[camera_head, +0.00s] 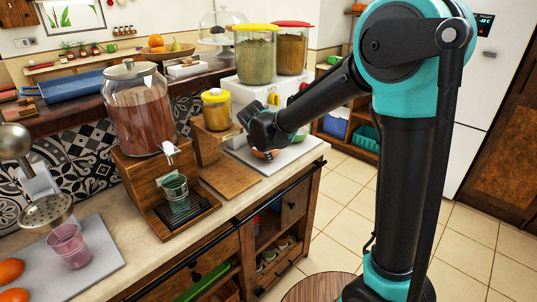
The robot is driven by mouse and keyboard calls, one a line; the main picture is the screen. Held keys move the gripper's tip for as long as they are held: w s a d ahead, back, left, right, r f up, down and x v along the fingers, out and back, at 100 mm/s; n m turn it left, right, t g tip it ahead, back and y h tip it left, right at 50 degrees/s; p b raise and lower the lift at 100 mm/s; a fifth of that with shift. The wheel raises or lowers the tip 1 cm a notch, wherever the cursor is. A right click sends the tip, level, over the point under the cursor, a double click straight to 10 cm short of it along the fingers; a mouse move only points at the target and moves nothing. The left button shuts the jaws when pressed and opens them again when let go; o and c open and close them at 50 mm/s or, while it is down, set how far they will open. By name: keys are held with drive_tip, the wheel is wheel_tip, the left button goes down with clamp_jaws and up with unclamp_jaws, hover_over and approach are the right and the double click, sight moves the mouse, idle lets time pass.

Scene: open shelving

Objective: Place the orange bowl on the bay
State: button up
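My arm reaches left across the picture to the counter (118,228). My gripper (262,146) points down over the light tray or board on the counter's right part. A small orange rounded thing (265,155), perhaps the orange bowl, shows just under the gripper. The gripper hides most of it, so I cannot tell whether the fingers touch or hold it. Open shelf bays (268,228) show in the wooden cabinet below the counter; which one is the task's bay is unclear.
A drink dispenser on a wooden stand (145,178) and a yellow-lidded jar (216,110) stand left of my gripper. Tall jars (254,58) stand behind it on a white box.

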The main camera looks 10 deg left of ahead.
drive_tip(key=o, duration=0.4)
drive_tip(key=v, duration=1.2)
drive_tip(key=s+d+f+m+g, duration=0.1)
drive_tip(key=s+d+f+m, duration=0.3)
drive_tip(key=d, duration=0.4)
drive_tip(key=s+d+f+m, duration=0.2)
drive_tip(key=d+f+m, duration=0.35)
drive_tip(key=d, duration=0.35)
drive_tip(key=s+d+f+m+g, duration=0.1)
drive_tip(key=s+d+f+m, duration=0.3)
drive_tip(key=d, duration=0.4)
drive_tip(key=s+d+f+m, duration=0.1)
drive_tip(key=s+m, duration=0.1)
drive_tip(key=s+d+f+m+y, duration=0.1)
drive_tip(key=s+d+f+m, duration=0.1)
drive_tip(key=s+m, duration=0.1)
drive_tip(key=s+d+f+m, duration=0.2)
drive_tip(key=s+m, duration=0.1)
